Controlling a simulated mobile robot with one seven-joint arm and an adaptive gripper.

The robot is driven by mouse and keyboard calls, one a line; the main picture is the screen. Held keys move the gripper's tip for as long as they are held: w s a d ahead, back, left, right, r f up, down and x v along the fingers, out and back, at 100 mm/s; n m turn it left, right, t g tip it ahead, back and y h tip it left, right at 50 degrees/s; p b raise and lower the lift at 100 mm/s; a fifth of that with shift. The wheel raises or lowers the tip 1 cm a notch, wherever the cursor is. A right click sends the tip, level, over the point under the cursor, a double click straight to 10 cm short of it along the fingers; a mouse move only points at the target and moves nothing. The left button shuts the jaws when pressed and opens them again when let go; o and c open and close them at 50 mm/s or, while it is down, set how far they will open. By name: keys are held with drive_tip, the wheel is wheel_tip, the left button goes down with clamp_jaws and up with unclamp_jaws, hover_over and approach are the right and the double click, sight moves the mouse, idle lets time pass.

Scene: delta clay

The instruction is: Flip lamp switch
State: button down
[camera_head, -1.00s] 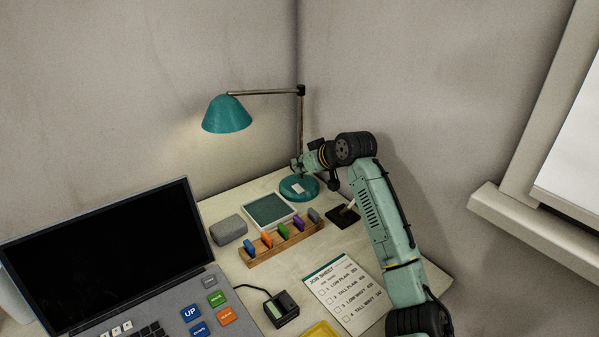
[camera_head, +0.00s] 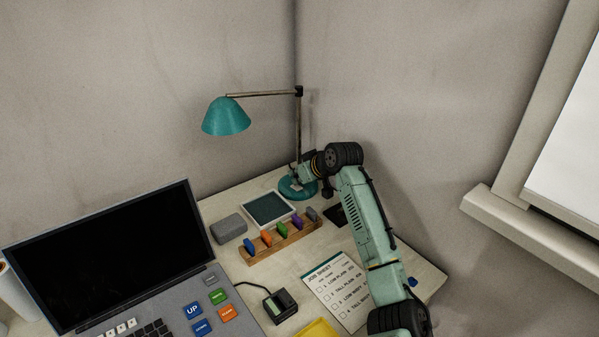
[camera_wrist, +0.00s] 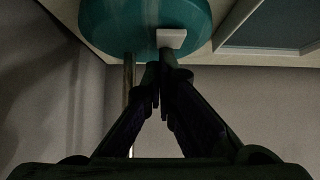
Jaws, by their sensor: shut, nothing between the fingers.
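The teal desk lamp (camera_head: 227,117) stands at the back corner of the desk, its shade hanging out to the left from a thin arm. Its round teal base (camera_head: 290,193) is partly hidden by my gripper (camera_head: 299,182). In the wrist view the base (camera_wrist: 110,25) fills the top, and the pale lamp switch (camera_wrist: 172,38) sits on it. My gripper (camera_wrist: 160,76) is shut and empty, its fingertips right by the switch. I cannot tell whether they touch it. No glow shows under the shade.
A grey-green tray (camera_head: 269,208) and a wooden rack (camera_head: 270,250) with several coloured pieces stand in front of the lamp. A grey box (camera_head: 229,228), a laptop-like console (camera_head: 110,255) and a job sheet (camera_head: 340,290) are nearer. Walls stand close behind the lamp.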

sight(297, 186)
drive_tip(key=shift+a+f, duration=0.25)
drive_tip(key=shift+r, duration=0.1)
drive_tip(key=shift+s+d, duration=0.1)
drive_tip(key=shift+s+d, duration=0.5)
drive_tip(key=shift+s, duration=0.15)
drive_tip(key=shift+r, duration=0.1)
drive_tip(key=r+p, duration=0.1)
drive_tip(key=r, duration=0.1)
drive_tip(key=r+p, duration=0.3)
drive_tip(key=shift+w+a+r, duration=0.3)
drive_tip(key=shift+w, duration=0.05)
drive_tip(key=b+v, duration=0.3)
drive_tip(key=v, duration=0.6)
drive_tip(key=shift+w+r+b, duration=0.25)
drive_tip(key=shift+r+b, duration=0.05)
drive_tip(key=shift+r, duration=0.3)
